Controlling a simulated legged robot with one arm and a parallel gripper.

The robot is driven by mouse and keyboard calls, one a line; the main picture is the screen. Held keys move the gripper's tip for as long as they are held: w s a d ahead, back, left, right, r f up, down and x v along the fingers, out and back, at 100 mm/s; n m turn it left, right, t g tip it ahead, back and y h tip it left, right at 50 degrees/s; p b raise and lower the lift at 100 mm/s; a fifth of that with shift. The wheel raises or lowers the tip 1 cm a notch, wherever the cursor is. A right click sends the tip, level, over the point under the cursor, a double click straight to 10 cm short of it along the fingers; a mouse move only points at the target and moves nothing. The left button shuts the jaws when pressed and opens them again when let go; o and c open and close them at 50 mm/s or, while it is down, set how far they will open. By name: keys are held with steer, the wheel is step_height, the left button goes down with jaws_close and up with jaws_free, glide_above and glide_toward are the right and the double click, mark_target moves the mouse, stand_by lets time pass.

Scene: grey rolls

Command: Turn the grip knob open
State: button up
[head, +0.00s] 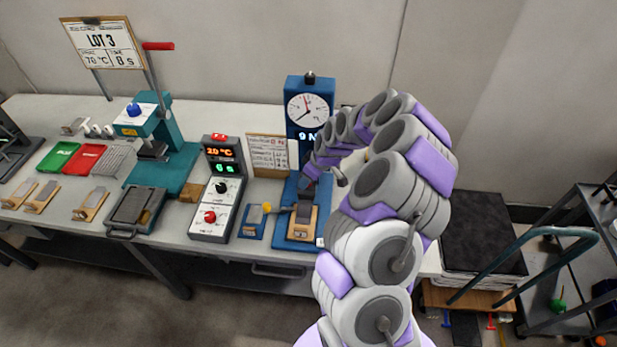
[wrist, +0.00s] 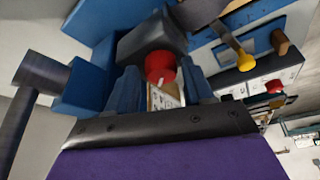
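A round red knob (wrist: 160,67) with a white mark sits on a dark grey block (wrist: 150,40) in the wrist view. I take it to be the grip knob. My gripper (wrist: 162,84) has its two blue fingers apart, one on each side of the knob, with a visible gap to each. In the head view, my gripper (head: 309,181) is at the blue tester stand (head: 296,95) with a round dial, above its base. The red knob cannot be made out there.
A yellow knob (head: 267,207) sticks out left of the tester base. A control box (head: 216,200) with lit displays and its own red knob (head: 209,217) stands further left. A teal press (head: 165,130) and small trays fill the table's left. A cart (head: 590,240) stands at the right.

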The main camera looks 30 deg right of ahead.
steer(key=shift+o, duration=0.8)
steer(key=p+v, duration=0.2)
steer(key=v, duration=1.5)
steer(key=shift+d+p, duration=0.15)
steer(key=shift+p, duration=0.2)
steer(key=shift+r, duration=0.15)
steer(key=s+a+r+g, duration=0.2)
steer(key=s+a+r, duration=0.3)
steer(key=s+a, duration=0.3)
steer(key=s+a+r+g, duration=0.1)
steer(key=s+a+r, duration=0.35)
steer(key=a, duration=0.45)
steer(key=s+a+m+g+h, duration=0.2)
steer(key=s+m, duration=0.4)
steer(key=s, duration=1.6)
steer(key=shift+a+f+g, duration=0.3)
steer(key=shift+a+g, duration=0.1)
steer(key=shift+a, duration=0.35)
